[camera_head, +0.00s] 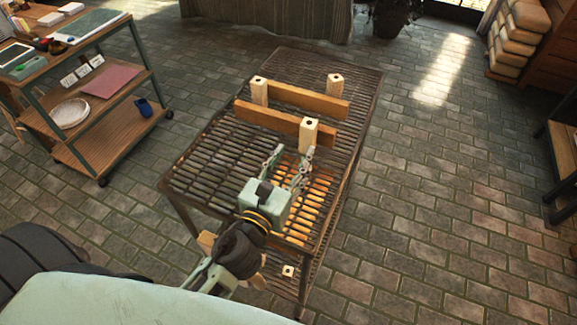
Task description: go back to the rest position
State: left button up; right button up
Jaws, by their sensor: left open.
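My left gripper (293,157) is open over the near half of the slatted metal table (205,160). Its two fingers point toward the far side, and nothing shows between them. A light wooden post (308,135) stands just beyond the right fingertip; I cannot tell whether they touch. Two more posts stand upright farther back, one at the left (259,90) and one at the right (333,86). A long brown board (305,100) and a second board (280,125) stand on edge among the posts. My right gripper is out of view.
Below the table's near end, a light wooden piece (288,271) with a dark hole shows. A wheeled cart (105,130) with a plate (70,113) and a blue cup (144,107) stands at the left. The paved floor (440,180) right of the table is clear.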

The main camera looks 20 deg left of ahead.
pick_arm(q)
jog(key=shift+s, duration=0.85)
jog(key=shift+r, duration=0.1)
